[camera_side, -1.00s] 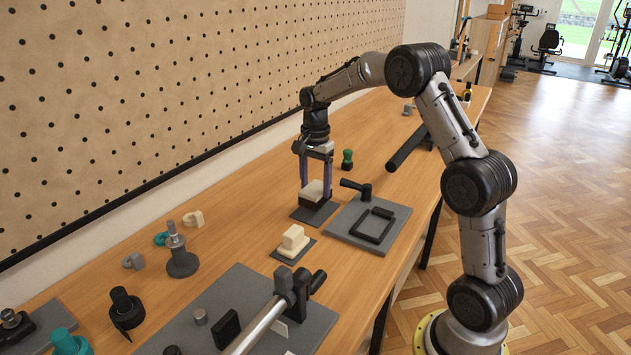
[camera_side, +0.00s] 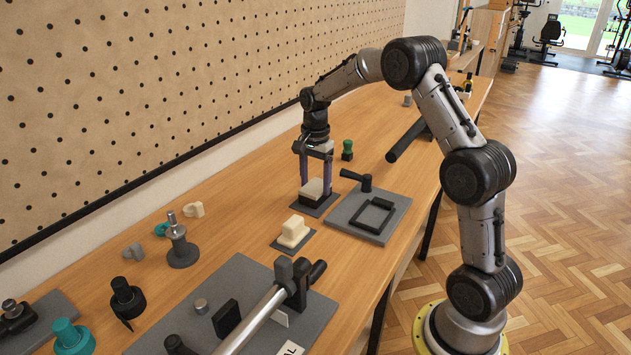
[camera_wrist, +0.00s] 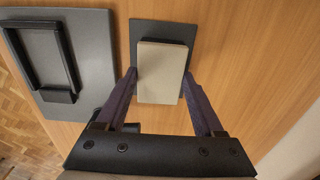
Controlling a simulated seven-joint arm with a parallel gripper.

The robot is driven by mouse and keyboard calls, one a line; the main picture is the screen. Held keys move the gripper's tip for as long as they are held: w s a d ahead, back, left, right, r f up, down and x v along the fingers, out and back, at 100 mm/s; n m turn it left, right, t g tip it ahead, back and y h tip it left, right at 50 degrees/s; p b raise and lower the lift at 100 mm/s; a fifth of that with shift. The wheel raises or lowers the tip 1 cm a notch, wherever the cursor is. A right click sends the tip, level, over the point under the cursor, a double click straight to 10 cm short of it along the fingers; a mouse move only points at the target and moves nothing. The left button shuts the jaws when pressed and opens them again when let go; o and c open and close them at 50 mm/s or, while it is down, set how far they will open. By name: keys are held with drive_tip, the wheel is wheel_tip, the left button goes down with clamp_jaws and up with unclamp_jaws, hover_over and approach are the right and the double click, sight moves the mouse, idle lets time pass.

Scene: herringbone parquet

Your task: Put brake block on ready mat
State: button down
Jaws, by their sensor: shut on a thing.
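A block with a cream top and a dark lower part (camera_side: 312,188), which I take as the brake block, is between the fingers of my gripper (camera_side: 316,185). My gripper is shut on it, one finger on each side. In the wrist view the cream top of the block (camera_wrist: 161,73) fills the gap between the fingers (camera_wrist: 161,82). A dark grey mat (camera_side: 317,210), which may be the ready mat, lies directly under the block. The mat also shows past the block in the wrist view (camera_wrist: 148,29). I cannot tell whether the block touches it.
A cream stepped block (camera_side: 293,231) sits on another small mat nearby. A grey plate (camera_side: 345,216) with a black frame (camera_side: 373,215) and a black handle (camera_side: 357,179) lies to the right. A green-topped knob (camera_side: 347,148) stands behind. A large fixture plate (camera_side: 253,275) occupies the front.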

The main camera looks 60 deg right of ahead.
sight(315, 186)
drive_tip(key=shift+f, duration=0.15)
unclamp_jaws()
drive_tip(key=shift+f, duration=0.1)
wheel_tip(315, 186, up, 14)
idle(0.5)
